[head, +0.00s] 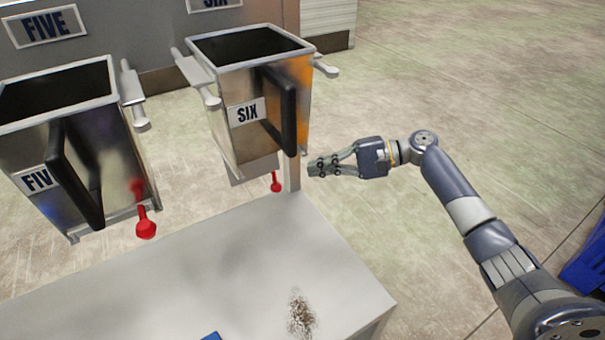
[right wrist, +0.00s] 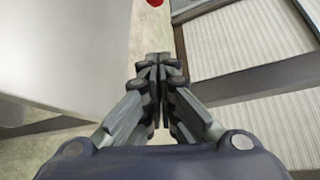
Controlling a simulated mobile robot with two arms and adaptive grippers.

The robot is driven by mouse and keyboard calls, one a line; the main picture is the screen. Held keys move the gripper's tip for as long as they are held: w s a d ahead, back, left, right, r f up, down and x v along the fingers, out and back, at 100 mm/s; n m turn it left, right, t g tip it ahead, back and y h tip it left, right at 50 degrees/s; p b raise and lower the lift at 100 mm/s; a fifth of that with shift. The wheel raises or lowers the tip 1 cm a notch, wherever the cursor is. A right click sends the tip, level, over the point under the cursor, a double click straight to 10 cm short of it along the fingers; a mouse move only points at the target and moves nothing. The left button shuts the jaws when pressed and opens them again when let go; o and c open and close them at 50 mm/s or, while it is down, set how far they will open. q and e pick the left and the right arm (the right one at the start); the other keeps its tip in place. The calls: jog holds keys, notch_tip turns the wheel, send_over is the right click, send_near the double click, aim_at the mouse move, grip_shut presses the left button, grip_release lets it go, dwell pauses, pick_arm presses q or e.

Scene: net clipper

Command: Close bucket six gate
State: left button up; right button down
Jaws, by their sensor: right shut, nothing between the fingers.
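Bucket six (head: 235,112) is a metal hopper with a SIX label and a black handle (head: 281,108) on its front. A red-knobbed lever (head: 276,184) hangs below its bottom, beside a light post. I cannot tell how the gate itself stands. My right gripper (head: 312,169) is shut and empty, to the right of the lever and apart from it. In the right wrist view its fingers (right wrist: 160,62) are together, and a red knob (right wrist: 155,3) shows at the top edge. My left gripper is not in view.
Bucket five (head: 110,145), with its own red lever (head: 145,226), hangs to the left. A grey table (head: 210,270) with a dark speckled patch stands below the buckets. A blue object (head: 585,250) is at the right edge. The floor right of bucket six is clear.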

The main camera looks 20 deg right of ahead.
jog(key=p+x, duration=0.2)
jog(key=x, duration=0.7)
jog(key=s, duration=0.1)
jog(key=s+r+p, duration=0.1)
jog(key=s, duration=0.1)
jog(key=shift+s+r+p, duration=0.3)
jog(key=shift+s+p, duration=0.05)
jog(key=shift+p, duration=0.05)
